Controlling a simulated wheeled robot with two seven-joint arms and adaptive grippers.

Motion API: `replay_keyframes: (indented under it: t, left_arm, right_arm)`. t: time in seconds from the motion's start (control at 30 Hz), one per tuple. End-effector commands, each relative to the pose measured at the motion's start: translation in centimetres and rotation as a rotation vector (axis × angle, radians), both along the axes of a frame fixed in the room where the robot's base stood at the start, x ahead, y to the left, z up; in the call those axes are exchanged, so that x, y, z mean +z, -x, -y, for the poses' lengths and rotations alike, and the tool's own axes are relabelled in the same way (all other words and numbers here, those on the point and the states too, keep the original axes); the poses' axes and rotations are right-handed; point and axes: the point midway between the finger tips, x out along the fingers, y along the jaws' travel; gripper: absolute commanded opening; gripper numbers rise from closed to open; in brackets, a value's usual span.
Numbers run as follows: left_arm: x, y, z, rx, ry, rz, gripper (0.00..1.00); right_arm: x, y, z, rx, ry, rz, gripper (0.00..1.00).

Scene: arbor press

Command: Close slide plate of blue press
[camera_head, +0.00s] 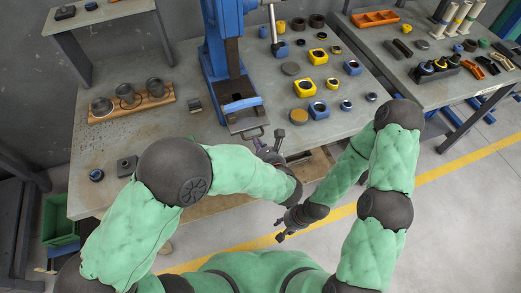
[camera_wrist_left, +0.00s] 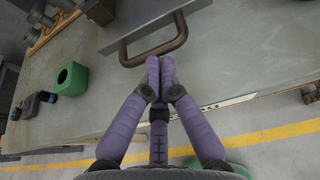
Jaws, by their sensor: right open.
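The blue press (camera_head: 222,45) stands on the table. Its grey slide plate (camera_head: 247,120) sticks out of the base toward the front edge. The plate's handle (camera_head: 254,133) faces me; in the left wrist view it is a brown bar (camera_wrist_left: 155,51) in front of the plate (camera_wrist_left: 150,22). My left gripper (camera_head: 268,146) is at the handle's outer side. In the left wrist view its fingers (camera_wrist_left: 160,60) are together, tips at or against the bar; I cannot tell if they touch. My right gripper (camera_head: 281,236) is open and empty, low in front of the table.
A square block with a hole (camera_head: 126,166) stands at front left and looks green in the left wrist view (camera_wrist_left: 68,78). A wooden holder (camera_head: 130,108) carries metal cylinders. Several yellow and blue parts lie right of the press. The worktable (camera_head: 200,140) has bare room left of the plate.

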Motion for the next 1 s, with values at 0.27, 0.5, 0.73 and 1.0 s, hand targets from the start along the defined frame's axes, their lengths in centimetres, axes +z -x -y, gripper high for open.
replay_keyframes:
  t: [0.27, 0.5, 0.73, 1.0]
  left_arm:
    - [-0.4, -6.8, -2.4, 0.005, 0.002, 0.000, 0.00]
    - [-0.1, -9.2, -3.1, 0.001, 0.000, 0.001, 0.00]
    - [0.1, -9.2, -3.1, 0.002, 0.000, 0.003, 0.00]
    - [-0.1, -8.9, -2.6, 0.001, 0.001, 0.003, 0.00]
  right_arm:
    - [-2.3, 0.0, 0.0, 0.000, 0.000, 0.000, 0.41]
    - [-2.8, 0.0, 0.0, 0.000, 0.000, 0.000, 0.41]
    - [-2.7, 0.0, 0.0, 0.000, 0.000, 0.000, 0.41]
    - [-3.0, 0.0, 0.0, 0.000, 0.000, 0.000, 0.41]
